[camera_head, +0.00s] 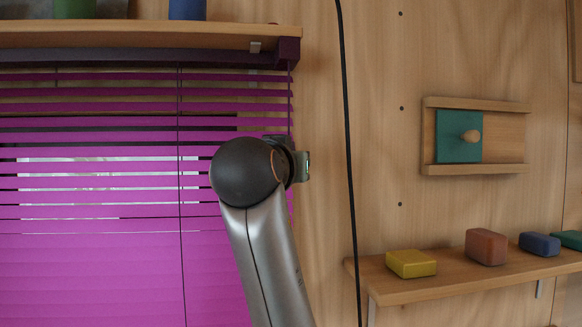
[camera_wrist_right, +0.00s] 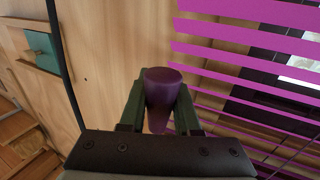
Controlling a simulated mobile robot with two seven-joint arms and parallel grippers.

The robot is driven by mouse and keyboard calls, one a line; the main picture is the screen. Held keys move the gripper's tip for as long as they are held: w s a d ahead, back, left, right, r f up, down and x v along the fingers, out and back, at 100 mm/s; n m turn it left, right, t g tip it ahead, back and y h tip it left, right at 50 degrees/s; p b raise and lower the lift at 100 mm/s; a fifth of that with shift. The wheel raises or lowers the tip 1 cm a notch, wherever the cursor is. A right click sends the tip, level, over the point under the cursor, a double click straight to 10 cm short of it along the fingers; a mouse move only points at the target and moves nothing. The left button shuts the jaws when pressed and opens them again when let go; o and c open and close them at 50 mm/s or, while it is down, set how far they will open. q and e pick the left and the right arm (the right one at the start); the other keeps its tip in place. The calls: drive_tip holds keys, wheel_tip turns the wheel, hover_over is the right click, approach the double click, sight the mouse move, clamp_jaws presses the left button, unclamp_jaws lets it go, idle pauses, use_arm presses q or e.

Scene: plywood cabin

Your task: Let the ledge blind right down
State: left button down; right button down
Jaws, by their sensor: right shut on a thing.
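The magenta blind (camera_head: 90,265) hangs under a wooden ledge (camera_head: 130,37) at the left of the head view. Its upper slats are spaced apart with gaps, and lower down they lie close together. Its bottom edge is out of frame. The slats also show at the right of the wrist view (camera_wrist_right: 235,52). My right gripper (camera_wrist_right: 163,105) is shut on a purple cylindrical pull (camera_wrist_right: 163,88), with a finger on each side. In the head view my right wrist stands before the blind's right edge and hides the pull. My left gripper is not in view.
A black cable (camera_head: 346,130) runs down the wall right of the blind. A small shelf (camera_head: 450,285) holds several coloured blocks at the lower right. A teal panel with a knob (camera_head: 452,138) sits between wooden rails. Bare wall lies between.

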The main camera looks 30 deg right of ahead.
drive_tip(key=shift+s+r, duration=0.1)
drive_tip(key=shift+r, duration=0.25)
drive_tip(key=c, duration=1)
unclamp_jaws()
drive_tip(key=o, duration=0.4)
drive_tip(key=shift+f, duration=0.15)
drive_tip(key=b+v, duration=0.3)
drive_tip(key=v, duration=0.9)
drive_tip(key=shift+s+a+f+b, duration=0.1)
drive_tip(key=shift+s+a+b, duration=0.1)
drive_tip(key=shift+b, duration=0.15)
drive_tip(key=shift+d, duration=0.1)
